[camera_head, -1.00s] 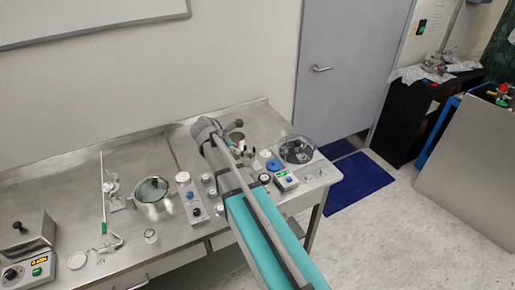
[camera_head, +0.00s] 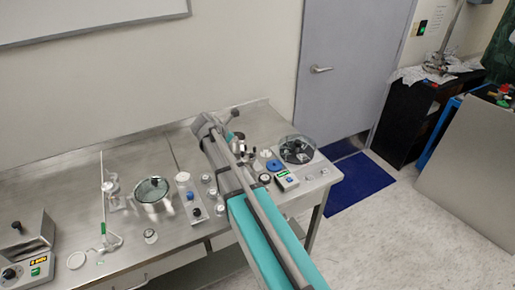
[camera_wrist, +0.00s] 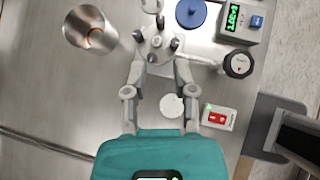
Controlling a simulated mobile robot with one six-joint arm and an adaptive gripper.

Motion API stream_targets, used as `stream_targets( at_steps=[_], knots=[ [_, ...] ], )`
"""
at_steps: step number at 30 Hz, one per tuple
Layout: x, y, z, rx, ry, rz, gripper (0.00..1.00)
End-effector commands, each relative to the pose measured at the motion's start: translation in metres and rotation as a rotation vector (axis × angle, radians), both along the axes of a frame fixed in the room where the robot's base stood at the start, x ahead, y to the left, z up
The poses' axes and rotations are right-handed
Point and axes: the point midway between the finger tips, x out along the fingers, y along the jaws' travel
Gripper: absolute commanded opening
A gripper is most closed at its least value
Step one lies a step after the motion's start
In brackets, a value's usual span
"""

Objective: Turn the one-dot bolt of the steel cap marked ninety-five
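In the wrist view, a round steel cap (camera_wrist: 157,42) with several upright dark-topped bolts lies at the top centre. A side arm runs right from it to a black-rimmed round gauge (camera_wrist: 238,65). No number or dot marking is readable on the cap. My gripper (camera_wrist: 160,72) is open, its two fingers spread and pointing at the cap's near edge. One dark-topped bolt (camera_wrist: 152,58) shows between the fingertips, and I see no finger closed on it. Whether the fingertips touch the cap is unclear. In the head view my arm hides most of the cap and the gripper.
A steel cup (camera_wrist: 90,32) stands left of the cap, and a blue disc (camera_wrist: 190,13) and a green-display meter (camera_wrist: 238,20) stand right. A white disc (camera_wrist: 171,105) and red-switch box (camera_wrist: 218,117) lie nearer. A glass-lidded pot (camera_head: 152,196) stands left of my arm.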

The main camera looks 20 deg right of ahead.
Motion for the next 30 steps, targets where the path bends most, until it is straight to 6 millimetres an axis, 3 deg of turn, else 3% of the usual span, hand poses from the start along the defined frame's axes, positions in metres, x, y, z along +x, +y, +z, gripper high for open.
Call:
stream_targets(
  at_steps=[30],
  knots=[
    [0.022,-0.072,-0.077,0.001,0.000,-0.004,0.35]
  ],
)
